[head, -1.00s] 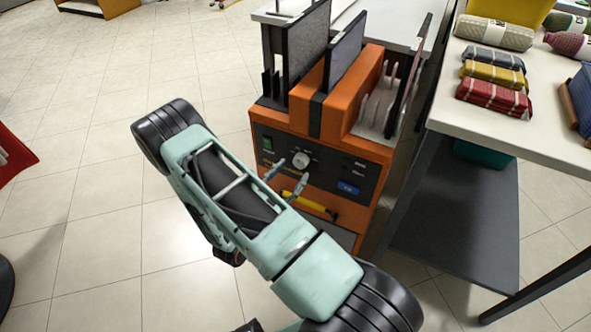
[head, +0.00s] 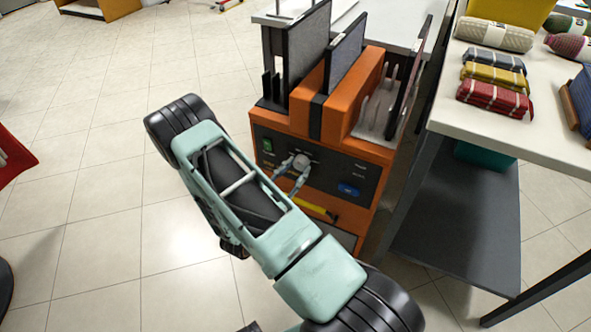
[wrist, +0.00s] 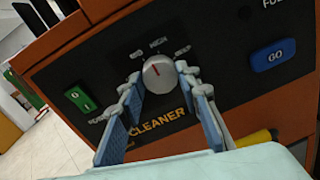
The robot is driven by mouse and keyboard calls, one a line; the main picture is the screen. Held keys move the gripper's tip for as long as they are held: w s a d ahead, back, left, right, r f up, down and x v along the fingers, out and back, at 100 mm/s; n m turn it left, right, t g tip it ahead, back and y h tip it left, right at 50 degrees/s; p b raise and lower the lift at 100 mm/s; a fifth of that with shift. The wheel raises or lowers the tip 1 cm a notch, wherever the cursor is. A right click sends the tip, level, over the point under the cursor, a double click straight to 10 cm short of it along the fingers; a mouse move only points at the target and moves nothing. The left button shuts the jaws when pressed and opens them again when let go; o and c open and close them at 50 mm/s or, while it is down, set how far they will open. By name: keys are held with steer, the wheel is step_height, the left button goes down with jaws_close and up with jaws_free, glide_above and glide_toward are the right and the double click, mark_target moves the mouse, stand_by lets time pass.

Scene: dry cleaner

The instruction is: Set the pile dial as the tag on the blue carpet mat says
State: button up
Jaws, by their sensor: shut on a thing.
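The pile dial (wrist: 158,73) is a round pale grey knob with a red mark on the dark front panel (wrist: 215,60) of an orange carpet cleaner. In the wrist view the mark points up and slightly left, near HIGH; MID and DEEP flank that word. My gripper (wrist: 160,90) has its fingertips on either side of the dial, shut on it. In the head view my gripper (head: 294,172) reaches the same panel. Blue-grey panels (head: 345,48) stand upright on the machine; I cannot tell whether one is the blue carpet mat. No tag is readable.
A blue GO button (wrist: 274,55) is right of the dial and a green switch (wrist: 80,99) left of it. A yellow handle (head: 318,206) is below. A white table (head: 520,130) with several folded and rolled textiles stands right.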

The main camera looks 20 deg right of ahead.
steer(key=n, duration=0.3)
steer(key=shift+a+r+p, duration=0.1)
steer(key=shift+p, duration=0.3)
steer(key=shift+n, duration=1.1)
steer(key=o, duration=1.2)
steer(key=shift+c, duration=0.2)
steer(key=v, duration=1.2)
steer(key=shift+f, duration=0.25)
